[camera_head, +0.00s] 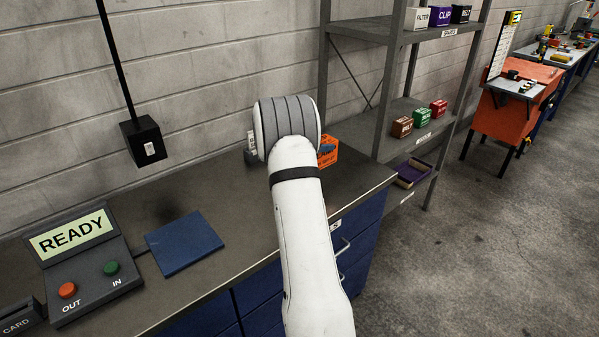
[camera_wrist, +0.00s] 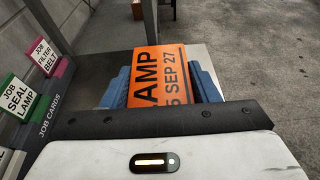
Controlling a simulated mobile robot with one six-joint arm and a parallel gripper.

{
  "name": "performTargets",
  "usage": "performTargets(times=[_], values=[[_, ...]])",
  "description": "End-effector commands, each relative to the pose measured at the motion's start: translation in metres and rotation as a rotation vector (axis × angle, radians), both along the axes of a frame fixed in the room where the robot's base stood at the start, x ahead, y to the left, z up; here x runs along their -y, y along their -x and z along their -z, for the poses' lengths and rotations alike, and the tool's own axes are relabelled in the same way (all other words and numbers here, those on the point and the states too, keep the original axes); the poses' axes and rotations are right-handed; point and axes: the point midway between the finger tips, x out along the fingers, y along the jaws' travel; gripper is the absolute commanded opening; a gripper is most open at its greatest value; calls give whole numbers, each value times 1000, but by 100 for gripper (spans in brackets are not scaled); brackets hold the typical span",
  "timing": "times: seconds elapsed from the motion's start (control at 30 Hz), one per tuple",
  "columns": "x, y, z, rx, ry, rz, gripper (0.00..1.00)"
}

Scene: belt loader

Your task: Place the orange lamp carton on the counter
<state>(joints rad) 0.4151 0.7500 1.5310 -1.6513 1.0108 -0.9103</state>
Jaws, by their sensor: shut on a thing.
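The orange lamp carton (camera_wrist: 158,80) sits between the blue fingers of my gripper (camera_wrist: 160,88) in the wrist view, with "AMP" and "SEP 27" in black print on its face. My gripper is shut on it. In the head view the carton (camera_head: 328,152) shows just right of my wrist, above or on the far right end of the dark counter (camera_head: 240,195). My white arm hides the gripper and part of the carton there. I cannot tell whether the carton touches the counter.
A job card rack (camera_wrist: 35,90) stands close on the left in the wrist view. A blue mat (camera_head: 184,243) and a READY panel (camera_head: 80,255) with OUT and IN buttons lie on the counter. A metal shelf (camera_head: 405,30) with small boxes stands behind right.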

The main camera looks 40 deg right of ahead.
Motion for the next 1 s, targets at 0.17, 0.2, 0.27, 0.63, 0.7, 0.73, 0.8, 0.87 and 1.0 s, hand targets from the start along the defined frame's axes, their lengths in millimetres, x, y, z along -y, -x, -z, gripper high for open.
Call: performTargets(times=[0.17, 0.2, 0.27, 0.63, 0.7, 0.73, 0.8, 0.87, 1.0], values=[[-1, -1, 32, -6, -2, -2, 28], [-1, -1, 39, -7, -2, -3, 28], [-2, -1, 48, -4, -1, -3, 28], [-2, -1, 87, -5, -2, -5, 28], [-3, -1, 95, -4, -1, -5, 28], [-2, -1, 96, -3, -1, -5, 28], [-3, -1, 97, -1, 0, -4, 28], [-3, -1, 97, -1, 0, -4, 28], [-3, -1, 99, -1, 0, -4, 28]])
